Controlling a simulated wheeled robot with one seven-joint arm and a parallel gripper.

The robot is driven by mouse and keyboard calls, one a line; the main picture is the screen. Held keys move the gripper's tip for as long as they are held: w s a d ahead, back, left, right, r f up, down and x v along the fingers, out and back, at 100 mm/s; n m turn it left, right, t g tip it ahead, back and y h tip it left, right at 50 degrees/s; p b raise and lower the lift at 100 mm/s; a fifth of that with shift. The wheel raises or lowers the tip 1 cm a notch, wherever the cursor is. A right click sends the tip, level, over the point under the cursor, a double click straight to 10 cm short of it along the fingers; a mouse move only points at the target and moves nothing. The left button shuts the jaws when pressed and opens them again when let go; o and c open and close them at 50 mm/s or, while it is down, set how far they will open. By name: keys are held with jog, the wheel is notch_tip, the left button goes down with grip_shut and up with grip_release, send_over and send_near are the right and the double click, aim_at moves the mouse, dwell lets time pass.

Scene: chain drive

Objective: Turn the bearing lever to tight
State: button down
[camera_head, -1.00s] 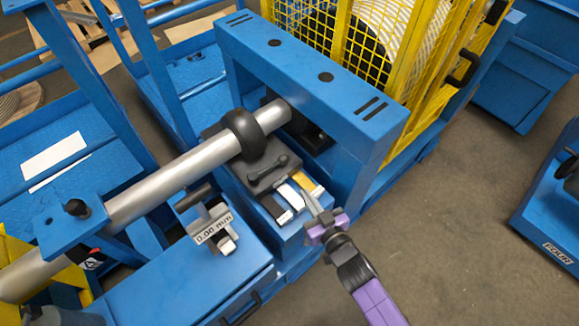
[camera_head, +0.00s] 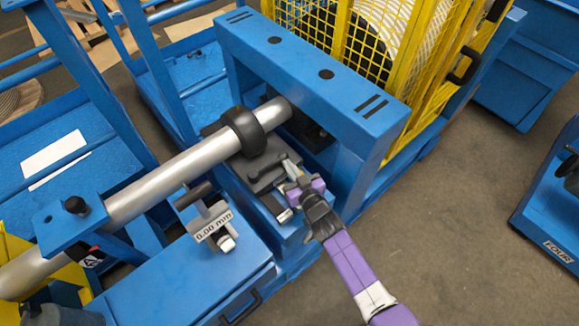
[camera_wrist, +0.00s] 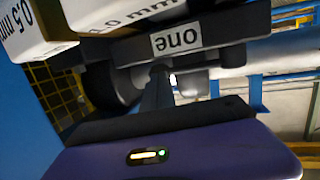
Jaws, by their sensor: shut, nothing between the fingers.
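The bearing block (camera_head: 266,156) is dark grey and sits under the black bearing ring (camera_head: 244,131) on the silver shaft. The small dark bearing lever (camera_head: 258,177) lies across its top, with its right end partly hidden by my gripper. My gripper (camera_head: 289,167) is shut and empty, its fingertips close to the lever's right end; I cannot tell whether they touch it. In the wrist view the gripper (camera_wrist: 160,72) points at the underside of a dark bar with an upside-down "one" label (camera_wrist: 177,40). I cannot read a tight mark.
Pale shim blocks stand beside the bearing block, and "0.5 mm" (camera_wrist: 25,25) shows on one in the wrist view. A gauge (camera_head: 212,222) reads 0.00 mm. The blue frame (camera_head: 310,75) and yellow mesh guard (camera_head: 345,45) rise behind. Open floor (camera_head: 460,220) lies right.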

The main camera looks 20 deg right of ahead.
jog(key=shift+w, duration=0.75)
jog(key=shift+w+r, duration=0.15)
jog(key=shift+w, duration=0.05)
jog(key=shift+s, duration=0.1)
